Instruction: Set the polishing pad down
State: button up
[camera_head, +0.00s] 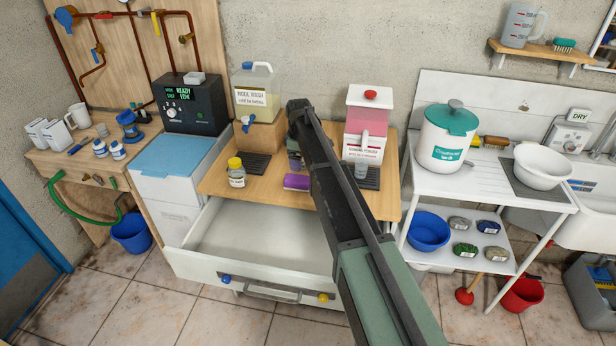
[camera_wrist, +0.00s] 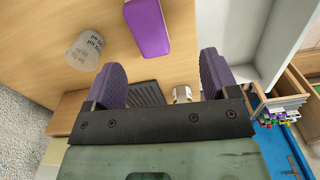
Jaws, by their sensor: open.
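A purple block with a paler edge, which looks like the polishing pad (camera_head: 297,181), lies flat on the wooden counter (camera_head: 268,190) near its front edge, above the open drawer. The pad also shows at the top of the wrist view (camera_wrist: 148,28), partly cut off by the frame. My gripper (camera_wrist: 161,75) is open, with its two purple-grey fingers wide apart and nothing between them. The pad lies beyond the fingertips, apart from them. In the head view my arm hides most of the gripper, just behind the pad.
A clear cup (camera_head: 361,169) stands right of my arm, before a pink-filled dispenser (camera_head: 368,123). A yellow-capped jar (camera_head: 236,173) stands left of the pad. A rinse jug (camera_head: 256,88) sits on a wooden block behind. The white drawer (camera_head: 262,237) below is open and looks empty.

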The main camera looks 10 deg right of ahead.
jog(key=s+m, duration=1.2)
jog(key=s, duration=2.5)
jog(key=shift+a, duration=0.15)
